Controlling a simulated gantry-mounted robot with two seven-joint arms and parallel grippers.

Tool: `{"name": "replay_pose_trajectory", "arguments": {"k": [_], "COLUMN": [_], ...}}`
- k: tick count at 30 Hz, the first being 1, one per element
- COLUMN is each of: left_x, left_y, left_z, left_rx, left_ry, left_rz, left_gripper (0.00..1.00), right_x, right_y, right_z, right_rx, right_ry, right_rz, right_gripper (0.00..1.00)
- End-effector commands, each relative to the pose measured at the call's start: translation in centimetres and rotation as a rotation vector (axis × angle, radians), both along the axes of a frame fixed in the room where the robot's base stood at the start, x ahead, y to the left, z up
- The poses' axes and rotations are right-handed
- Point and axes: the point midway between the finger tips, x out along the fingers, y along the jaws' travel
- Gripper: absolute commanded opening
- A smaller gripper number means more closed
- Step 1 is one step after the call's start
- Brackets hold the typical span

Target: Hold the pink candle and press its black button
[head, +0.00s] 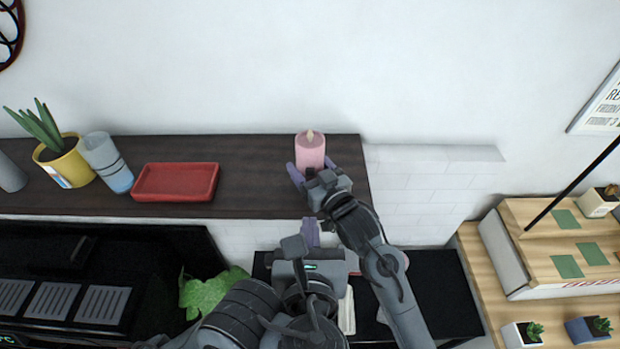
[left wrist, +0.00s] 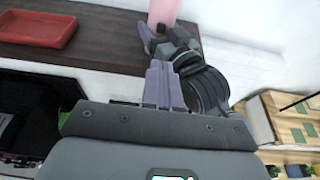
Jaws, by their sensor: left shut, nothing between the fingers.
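The pink candle (head: 310,150) stands upright at the right end of the dark wooden shelf. Its lower part also shows at the top of the left wrist view (left wrist: 163,12). The purple fingers of my right gripper (head: 312,172) are on both sides of the candle's lower part and appear closed on it. My left gripper (head: 311,232) is shut and empty, in front of the shelf edge and below the candle. Its fingers lie together in the left wrist view (left wrist: 162,84).
A red tray (head: 176,182), a grey-blue cup (head: 107,162) and a yellow plant pot (head: 64,163) stand on the shelf (head: 250,180) to the left. The shelf is bare between tray and candle. My right arm passes close to the right of my left gripper.

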Motion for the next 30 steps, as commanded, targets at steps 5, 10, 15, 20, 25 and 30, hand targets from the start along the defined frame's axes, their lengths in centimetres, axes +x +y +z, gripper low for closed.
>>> {"name": "replay_pose_trajectory", "arguments": {"k": [5, 10, 15, 20, 25, 30], "left_x": [0.0, 0.2, 1.3, 3.6, 6.9, 9.4], "left_y": [0.0, 0.0, 0.0, 0.0, 0.1, 0.1], "left_z": [0.0, 0.0, -0.4, -1.0, -2.0, -2.8], "left_rx": [-0.001, -0.001, 0.000, 0.003, 0.005, 0.003], "left_ry": [0.000, 0.000, -0.001, -0.003, -0.005, -0.005], "left_rz": [-0.001, -0.001, 0.001, 0.002, 0.003, 0.001], "left_gripper": [0.00, 0.00, 0.00, 0.00, 0.00, 0.00], "right_x": [0.0, 0.0, 0.0, 0.0, 0.0, 0.0], "right_y": [0.0, 0.0, 0.0, 0.0, 0.0, 0.0], "right_z": [-0.1, -0.1, -0.1, -0.1, -0.1, -0.1], "right_rx": [0.000, 0.000, 0.000, 0.000, 0.000, 0.000], "right_ry": [0.001, 0.001, 0.001, 0.001, 0.001, 0.001], "right_rz": [0.000, 0.000, 0.000, 0.000, 0.000, 0.000], "right_gripper": [0.35, 0.35, 0.35, 0.35, 0.35, 0.35]}}
